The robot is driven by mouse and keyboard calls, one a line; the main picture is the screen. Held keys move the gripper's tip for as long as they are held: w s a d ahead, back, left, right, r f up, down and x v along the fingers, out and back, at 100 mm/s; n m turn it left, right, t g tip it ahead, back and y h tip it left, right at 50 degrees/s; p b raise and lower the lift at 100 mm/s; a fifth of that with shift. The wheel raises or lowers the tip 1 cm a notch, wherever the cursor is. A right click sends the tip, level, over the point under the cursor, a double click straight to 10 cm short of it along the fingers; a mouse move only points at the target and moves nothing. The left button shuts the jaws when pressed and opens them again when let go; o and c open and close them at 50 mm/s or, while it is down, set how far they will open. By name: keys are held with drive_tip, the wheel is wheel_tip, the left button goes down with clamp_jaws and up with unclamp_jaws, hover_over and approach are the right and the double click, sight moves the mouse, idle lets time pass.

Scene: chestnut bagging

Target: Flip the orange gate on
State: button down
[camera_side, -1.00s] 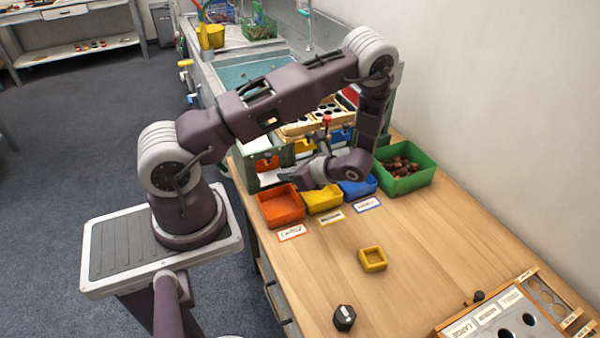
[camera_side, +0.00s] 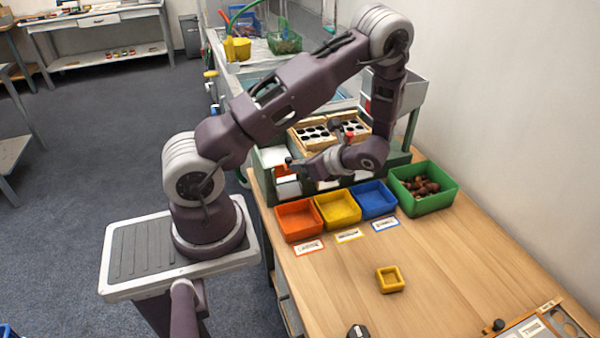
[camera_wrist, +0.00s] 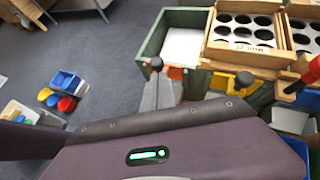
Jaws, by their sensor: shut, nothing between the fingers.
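The orange gate (camera_side: 283,169) is on the front of the green sorting stand, at its left end in the side view. It is partly covered there. In the wrist view a small part of the orange gate (camera_wrist: 176,73) shows beside a lever with a black knob (camera_wrist: 156,64). My gripper (camera_side: 291,163) is shut and empty, its tip close to the orange gate. I cannot tell whether they touch.
The yellow gate (camera_wrist: 230,84) and its black knob (camera_wrist: 244,79) are right of the orange one. Orange (camera_side: 299,221), yellow (camera_side: 338,209) and blue bins (camera_side: 374,199) stand below. A green bin (camera_side: 422,205) holds chestnuts. A small yellow box (camera_side: 390,280) sits on the open table.

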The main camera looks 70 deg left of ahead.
drive_tip(key=shift+r, duration=0.1)
drive_tip(key=w+d+r, duration=0.2)
drive_tip(key=w+d, duration=0.3)
drive_tip(key=d, duration=0.5)
drive_tip(key=shift+r, duration=0.35)
drive_tip(key=shift+d, duration=0.1)
drive_tip(key=s+d+r+n+t+h, duration=0.5)
drive_tip(key=s+d+r+n, duration=0.1)
drive_tip(key=r, duration=0.5)
drive_tip(key=s+d+r+n+t+h, duration=0.5)
drive_tip(key=s+d+r, duration=0.3)
drive_tip(key=r, duration=0.3)
drive_tip(key=shift+s+d+r+n+t, duration=0.15)
drive_tip(key=shift+s+d+n+t, duration=0.2)
drive_tip(key=shift+d+n, duration=0.35)
